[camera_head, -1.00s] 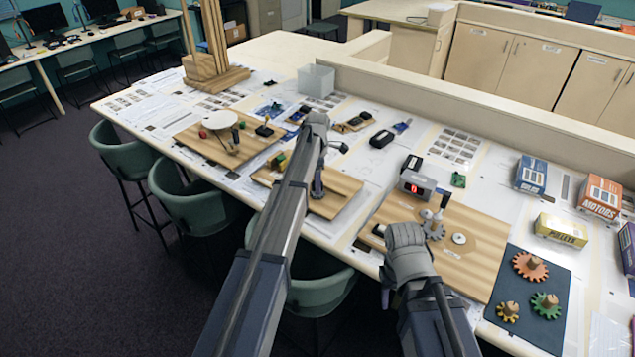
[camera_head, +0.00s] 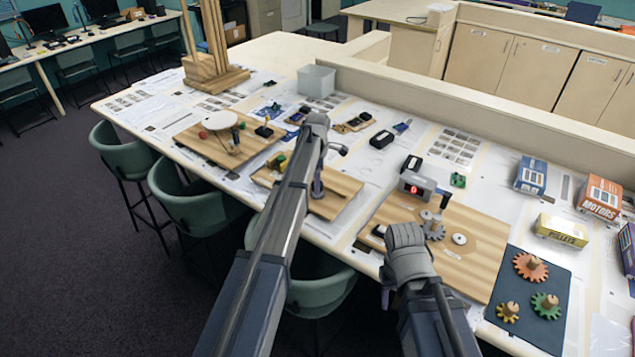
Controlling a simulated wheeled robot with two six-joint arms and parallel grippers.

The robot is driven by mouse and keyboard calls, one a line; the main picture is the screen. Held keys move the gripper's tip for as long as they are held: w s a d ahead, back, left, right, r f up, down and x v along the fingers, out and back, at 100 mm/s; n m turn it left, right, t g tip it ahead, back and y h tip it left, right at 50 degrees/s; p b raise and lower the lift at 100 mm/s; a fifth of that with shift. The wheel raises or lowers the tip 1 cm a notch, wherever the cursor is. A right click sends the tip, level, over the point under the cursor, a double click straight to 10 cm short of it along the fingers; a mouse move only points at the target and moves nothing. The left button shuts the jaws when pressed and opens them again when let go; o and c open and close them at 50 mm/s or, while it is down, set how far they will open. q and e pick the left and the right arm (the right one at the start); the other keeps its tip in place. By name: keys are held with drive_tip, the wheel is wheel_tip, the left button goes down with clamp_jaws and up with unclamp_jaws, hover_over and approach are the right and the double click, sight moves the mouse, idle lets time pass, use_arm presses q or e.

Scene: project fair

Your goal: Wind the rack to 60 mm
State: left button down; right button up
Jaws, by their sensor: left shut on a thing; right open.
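My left gripper (camera_head: 317,187) points down over the middle wooden board (camera_head: 345,190), shut on a small part there; my arm and fingers hide most of that part, so I cannot tell its shape. A small green and yellow piece (camera_head: 279,161) sits at that board's left end. My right gripper (camera_head: 408,250) is open over the near-left edge of the right wooden board (camera_head: 472,262). That board bears grey gears (camera_head: 434,231), an upright black handle (camera_head: 445,200) and a box with a red display (camera_head: 415,187) that seems to read 0. I cannot make out a rack or a millimetre scale.
A dark mat (camera_head: 550,275) with orange, green and yellow gears lies at the right. Several boxes, such as a yellow one (camera_head: 561,231), stand beyond it. Another wooden board (camera_head: 205,150) with a white disc lies at the left. Green chairs (camera_head: 190,210) line the front edge.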

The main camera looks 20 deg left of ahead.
use_arm(q)
drive_tip(key=m, duration=1.1)
drive_tip(key=shift+m, duration=0.4)
drive_tip(key=m, duration=1)
drive_tip(key=shift+m, duration=0.3)
drive_tip(key=shift+c, duration=1.4)
unclamp_jaws()
drive_tip(key=shift+r, duration=0.1)
